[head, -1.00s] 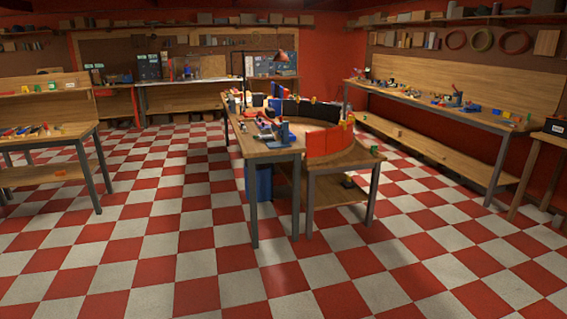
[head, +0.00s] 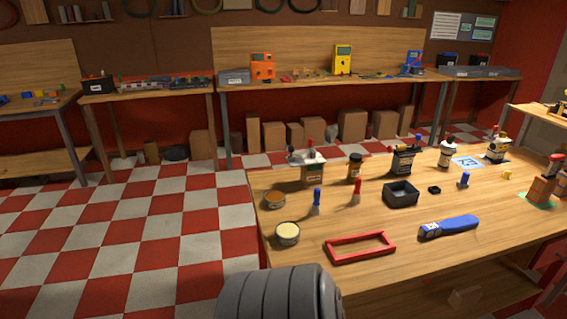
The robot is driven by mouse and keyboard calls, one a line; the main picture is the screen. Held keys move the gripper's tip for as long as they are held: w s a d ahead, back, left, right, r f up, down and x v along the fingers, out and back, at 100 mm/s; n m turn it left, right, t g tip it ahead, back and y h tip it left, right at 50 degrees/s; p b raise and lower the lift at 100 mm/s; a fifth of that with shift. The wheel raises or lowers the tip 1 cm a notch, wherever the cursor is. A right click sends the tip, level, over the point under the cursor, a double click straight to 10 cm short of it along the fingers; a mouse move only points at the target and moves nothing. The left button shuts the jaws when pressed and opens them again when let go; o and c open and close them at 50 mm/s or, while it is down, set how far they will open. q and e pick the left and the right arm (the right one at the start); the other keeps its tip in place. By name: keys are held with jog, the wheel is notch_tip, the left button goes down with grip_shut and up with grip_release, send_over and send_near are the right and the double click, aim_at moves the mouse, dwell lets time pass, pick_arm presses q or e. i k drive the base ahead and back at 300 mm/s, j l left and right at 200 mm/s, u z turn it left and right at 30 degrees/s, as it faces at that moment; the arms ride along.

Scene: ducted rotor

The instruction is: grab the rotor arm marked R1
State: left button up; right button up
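I cannot make out a rotor arm marked R1 in the head view. A long blue piece (head: 449,227) with a pale marked end lies on the near wooden table (head: 400,262); its marking is too small to read. A blue and white marked card (head: 467,162) lies farther back on the same table, also unreadable. Neither of my grippers is in view.
On the near table are a red rectangular frame (head: 360,247), a black open tray (head: 401,194), two round tins, one cream-topped (head: 287,233), and several bottles. A back bench (head: 310,95) holds orange and yellow devices. Checkered floor is free at left (head: 130,230).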

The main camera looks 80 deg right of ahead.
aim_at(457, 223)
jog(key=z, duration=2.15)
